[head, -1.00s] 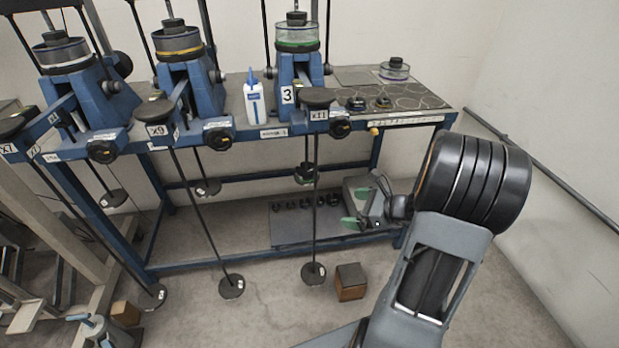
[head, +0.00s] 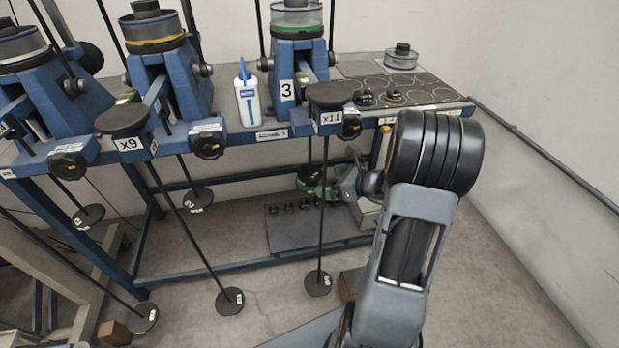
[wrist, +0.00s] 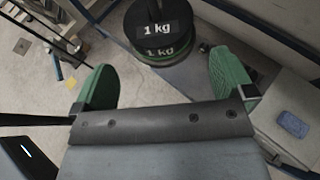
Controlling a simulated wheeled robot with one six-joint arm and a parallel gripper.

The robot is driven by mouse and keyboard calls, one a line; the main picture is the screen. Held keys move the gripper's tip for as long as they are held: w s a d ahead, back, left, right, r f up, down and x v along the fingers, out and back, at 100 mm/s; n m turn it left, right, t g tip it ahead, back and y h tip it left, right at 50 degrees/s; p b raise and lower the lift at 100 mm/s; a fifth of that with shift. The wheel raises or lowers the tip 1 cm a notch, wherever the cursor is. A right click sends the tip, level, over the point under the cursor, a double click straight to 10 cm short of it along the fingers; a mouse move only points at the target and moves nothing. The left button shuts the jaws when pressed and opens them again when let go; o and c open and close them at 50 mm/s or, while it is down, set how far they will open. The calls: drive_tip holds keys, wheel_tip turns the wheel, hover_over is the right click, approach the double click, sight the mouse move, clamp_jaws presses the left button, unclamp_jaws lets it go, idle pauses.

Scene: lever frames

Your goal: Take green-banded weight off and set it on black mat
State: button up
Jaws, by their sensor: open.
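In the wrist view a black weight marked 1 kg (wrist: 155,25) lies on top of another 1 kg weight with a green band (wrist: 160,58), both around a dark rod. My gripper (wrist: 167,80) is open and empty, its green fingers to either side and short of the stack. In the head view the stack (head: 308,178) hangs below the bench under frame 3, and my gripper (head: 328,190) is just right of it. The black mat with ring outlines (head: 432,92) seems to be on the bench top at right.
Two dark knobbed pieces (head: 378,96) and a clear-walled cylinder (head: 402,58) stand at the bench's right end. A thin hanging rod (head: 323,215) stands close in front of the stack. A low plate (head: 285,241) holds several small dark pieces. A white bottle (head: 247,98) stands on the bench.

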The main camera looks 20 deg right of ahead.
sight(311, 173)
drive_tip(key=w+a, duration=0.2)
drive_tip(key=w, duration=0.1)
drive_tip(key=w+a, duration=0.1)
drive_tip(key=shift+w+a+b, duration=0.1)
drive_tip(key=shift+w+b, duration=0.3)
drive_tip(key=shift+w+a+f, duration=0.2)
drive_tip(key=shift+w+f, duration=0.05)
drive_tip(key=shift+w, duration=0.1)
drive_tip(key=shift+c, duration=0.3)
drive_tip(key=c, duration=1)
drive_tip(key=shift+r, duration=0.1)
drive_tip(key=shift+c, duration=0.7)
drive_tip(key=shift+d+r, duration=0.1)
drive_tip(key=shift+r, duration=0.05)
drive_tip(key=s+d+p, duration=0.1)
drive_tip(key=s+d, duration=0.2)
drive_tip(key=s, duration=0.1)
drive_tip(key=s+d+p, duration=0.1)
drive_tip(key=s+d, duration=0.2)
drive_tip(key=s, duration=0.2)
drive_tip(key=s+d, duration=0.3)
drive_tip(key=s, duration=0.2)
drive_tip(key=shift+s+d+p, duration=0.15)
drive_tip(key=shift+p, duration=0.25)
drive_tip(key=shift+s+d+r, duration=0.15)
drive_tip(key=shift+s+d, duration=0.1)
drive_tip(key=shift+s, duration=0.1)
